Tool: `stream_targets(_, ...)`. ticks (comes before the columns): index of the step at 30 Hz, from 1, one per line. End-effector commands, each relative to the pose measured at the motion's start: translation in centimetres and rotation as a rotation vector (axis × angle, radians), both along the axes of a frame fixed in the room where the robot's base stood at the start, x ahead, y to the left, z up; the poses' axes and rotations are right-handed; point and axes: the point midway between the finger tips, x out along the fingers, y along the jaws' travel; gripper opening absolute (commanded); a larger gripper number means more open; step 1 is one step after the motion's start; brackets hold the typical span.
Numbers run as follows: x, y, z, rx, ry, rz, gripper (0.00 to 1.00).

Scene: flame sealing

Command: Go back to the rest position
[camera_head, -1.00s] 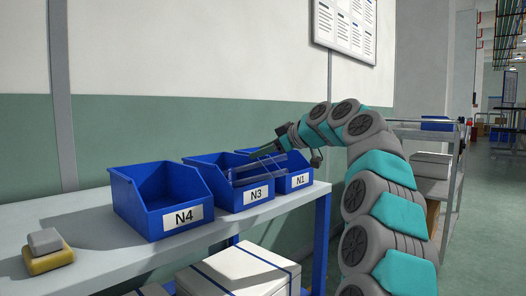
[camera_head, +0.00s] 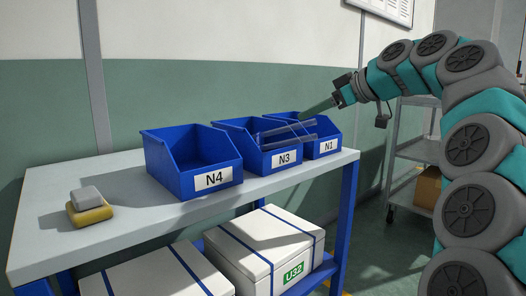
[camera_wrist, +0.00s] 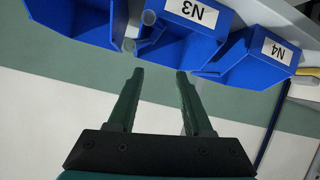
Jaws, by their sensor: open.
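My gripper (camera_head: 318,109) is above the bins at the right end of the table, with nothing between its fingers. In the wrist view the two dark green fingers of my gripper (camera_wrist: 160,75) stand apart. Clear tubes (camera_head: 285,133) lie across the top of the blue bin N3 (camera_head: 235,128), and part of a tube (camera_wrist: 149,18) shows in the wrist view. My gripper's tips are close to the tubes in the head view; no contact can be made out.
A grey block on a yellow sponge (camera_head: 90,217) lies at the left. White boxes (camera_head: 265,240) stand on the shelf below. A shelf cart (camera_head: 415,151) stands behind my arm.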

Motion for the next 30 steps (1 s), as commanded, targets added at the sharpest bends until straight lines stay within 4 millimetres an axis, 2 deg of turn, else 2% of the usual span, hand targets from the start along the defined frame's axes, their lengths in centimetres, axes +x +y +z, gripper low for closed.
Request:
stream_targets(3,-2.4,3.6,-2.3,0.01,0.14,0.012,0.5)
stream_targets(6,-4.6,6.0,-4.8,0.007,0.258,0.003,0.5)
stream_targets(11,-8.9,9.1,-9.5,-0.018,0.444,-0.04,0.5)
stream_targets(15,-13.5,10.6,-14.1,-0.058,0.604,-0.102,0.5)
stream_targets(19,-18.1,11.0,-18.5,-0.105,0.744,-0.183,0.5)
stream_targets(23,-23.0,10.5,-22.8,-0.155,0.869,-0.286,0.5)
stream_targets(30,-33.2,7.6,-30.5,-0.255,1.086,-0.519,0.5)
